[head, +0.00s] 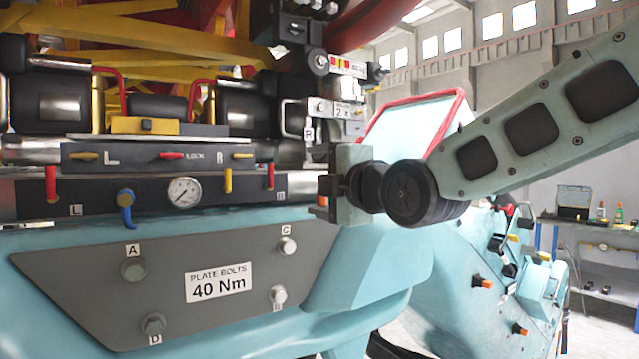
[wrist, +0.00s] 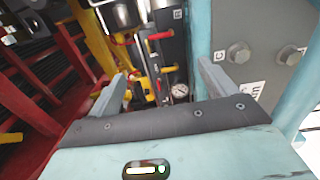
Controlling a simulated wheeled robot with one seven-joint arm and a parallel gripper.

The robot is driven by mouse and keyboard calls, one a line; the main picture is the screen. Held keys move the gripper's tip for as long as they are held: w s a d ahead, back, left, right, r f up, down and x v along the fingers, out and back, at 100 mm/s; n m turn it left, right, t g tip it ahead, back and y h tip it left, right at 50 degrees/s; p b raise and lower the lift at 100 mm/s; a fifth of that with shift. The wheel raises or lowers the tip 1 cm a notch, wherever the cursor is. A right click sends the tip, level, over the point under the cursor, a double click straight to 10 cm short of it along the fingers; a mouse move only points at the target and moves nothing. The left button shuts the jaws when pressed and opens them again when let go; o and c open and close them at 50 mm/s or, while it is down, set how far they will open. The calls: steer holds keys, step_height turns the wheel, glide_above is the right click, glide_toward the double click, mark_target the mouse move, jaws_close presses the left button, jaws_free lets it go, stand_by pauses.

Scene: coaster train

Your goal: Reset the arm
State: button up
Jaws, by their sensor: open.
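My gripper (head: 328,184) is at the middle of the head view, at the end of my arm, which reaches in from the upper right. It is beside the right end of the dark control panel (head: 110,200) and above the grey bolt plate (head: 95,280). In the wrist view my gripper (wrist: 162,85) shows two pale fingers spread apart with nothing between them. Beyond them are the gauge (wrist: 180,91) and coloured levers. Whether the gripper touches the train cannot be told.
A blue workbench (head: 600,233) with bottles stands far right. The space in front of the bolt plate looks clear.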

steer(key=s+d+f+m+g+h, duration=0.2)
steer(key=s+f+m+g, duration=0.25)
steer(key=s+f, duration=0.4)
steer(key=s+d+f+m+g+h, duration=0.25)
steer(key=s+f+m+g, duration=0.2)
steer(key=f, duration=0.75)
steer(key=s+d+f+m+g+h, duration=0.2)
steer(key=s+d+f+m+g, duration=0.1)
steer(key=s, duration=0.6)
steer(key=s+d+f+m+g+h, duration=0.2)
steer(key=s+d+f+m, duration=0.3)
steer(key=s+d+f, duration=0.3)
steer(key=shift+s+g+h, duration=0.4)
steer(key=shift+s+h, duration=0.25)
steer(key=shift+s, duration=0.45)
